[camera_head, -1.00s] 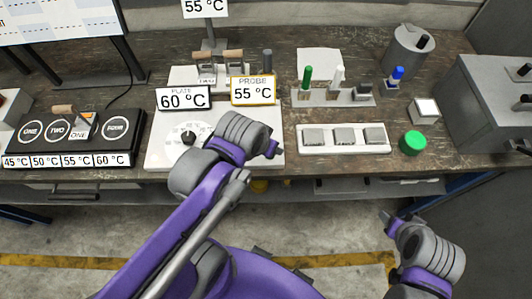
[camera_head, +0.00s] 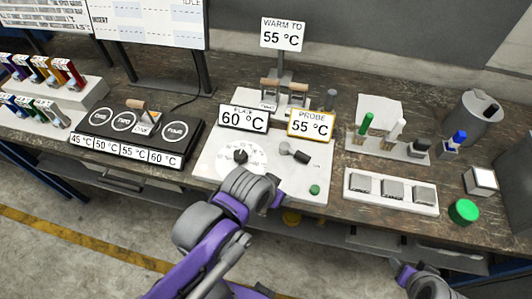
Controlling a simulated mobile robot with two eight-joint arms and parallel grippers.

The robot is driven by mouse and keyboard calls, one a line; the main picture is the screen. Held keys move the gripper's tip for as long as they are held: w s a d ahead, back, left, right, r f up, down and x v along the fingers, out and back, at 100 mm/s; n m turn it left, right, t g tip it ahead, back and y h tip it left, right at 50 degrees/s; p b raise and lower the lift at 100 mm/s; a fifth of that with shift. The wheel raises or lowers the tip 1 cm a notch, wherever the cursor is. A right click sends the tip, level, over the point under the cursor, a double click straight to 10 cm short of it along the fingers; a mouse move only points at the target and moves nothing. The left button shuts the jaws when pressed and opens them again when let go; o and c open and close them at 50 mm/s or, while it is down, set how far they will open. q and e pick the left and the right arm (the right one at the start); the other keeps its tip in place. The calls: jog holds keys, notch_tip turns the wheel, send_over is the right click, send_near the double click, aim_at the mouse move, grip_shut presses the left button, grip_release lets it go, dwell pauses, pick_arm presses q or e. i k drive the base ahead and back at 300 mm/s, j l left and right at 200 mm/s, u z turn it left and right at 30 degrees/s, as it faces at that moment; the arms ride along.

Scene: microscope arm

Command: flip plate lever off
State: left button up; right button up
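The white hot plate (camera_head: 213,163) stands mid-bench under a "PLATE 60 °C" sign (camera_head: 243,119) and a "PROBE 55 °C" sign (camera_head: 311,124). Its top carries a black dial (camera_head: 240,157) with a marked scale, and right of it a lever (camera_head: 300,156) with a grey pivot and a black end pointing right. A green button (camera_head: 314,189) sits at its front right corner. My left gripper (camera_head: 277,190) is over the plate's front edge, nearer me than the lever and apart from it in the picture; its finger gap is unclear. My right gripper (camera_head: 404,270) is low at the bottom right, away from the plate.
A black panel (camera_head: 186,143) with round pads and temperature labels lies left of the plate. Racks of coloured vials (camera_head: 80,93) stand farther left. A white tray (camera_head: 356,194) with grey blocks and a green cap (camera_head: 463,211) are to the right. Signs rise behind the plate.

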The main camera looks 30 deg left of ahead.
aim_at(285, 149)
jog(key=k+j+u, duration=0.1)
jog(key=u, duration=0.25)
jog(key=j+u, duration=0.1)
jog(key=u, duration=0.25)
